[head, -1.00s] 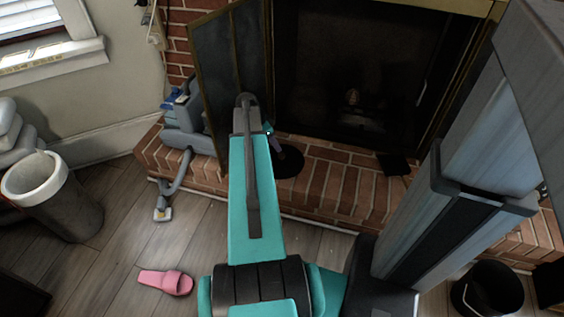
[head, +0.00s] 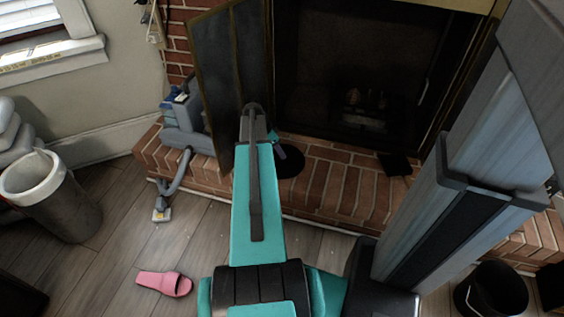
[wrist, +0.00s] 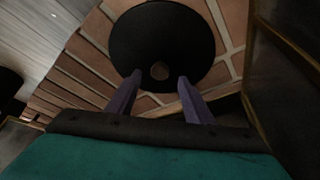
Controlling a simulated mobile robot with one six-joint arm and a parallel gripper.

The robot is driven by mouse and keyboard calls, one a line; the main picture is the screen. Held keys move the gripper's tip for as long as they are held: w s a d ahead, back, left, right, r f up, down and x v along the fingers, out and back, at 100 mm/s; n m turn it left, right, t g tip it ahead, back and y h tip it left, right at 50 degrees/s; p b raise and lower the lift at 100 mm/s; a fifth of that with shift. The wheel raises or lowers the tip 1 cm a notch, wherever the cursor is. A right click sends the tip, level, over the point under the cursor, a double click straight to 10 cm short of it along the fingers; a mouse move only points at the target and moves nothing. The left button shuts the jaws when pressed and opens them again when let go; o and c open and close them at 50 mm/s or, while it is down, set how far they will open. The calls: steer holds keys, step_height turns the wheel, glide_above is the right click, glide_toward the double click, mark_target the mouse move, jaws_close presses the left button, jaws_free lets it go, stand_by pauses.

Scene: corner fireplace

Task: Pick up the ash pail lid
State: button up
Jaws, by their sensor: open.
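The ash pail lid (head: 291,164) is a round black disc lying on the brick hearth, partly hidden behind my arm and gripper in the head view. In the wrist view the lid (wrist: 165,27) fills the upper middle, with a small brownish round knob (wrist: 160,71) on it. My gripper (wrist: 160,78) is open, with its two purple fingers pointing at the lid. The knob appears between the fingertips, with a gap on each side. I cannot tell how far the tips are above the lid. In the head view my gripper (head: 279,149) is mostly hidden by my arm.
A black pail (head: 492,291) stands on the floor at the lower right. The open fireplace screen (head: 225,75) rises left of the lid. A grey vacuum cleaner (head: 186,125) sits on the hearth. A pink slipper (head: 164,283) and a bin (head: 55,205) are on the floor.

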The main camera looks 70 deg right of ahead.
mark_target(289, 167)
steer(key=shift+b+x, duration=0.3)
steer(key=shift+x, duration=1.2)
jaws_close()
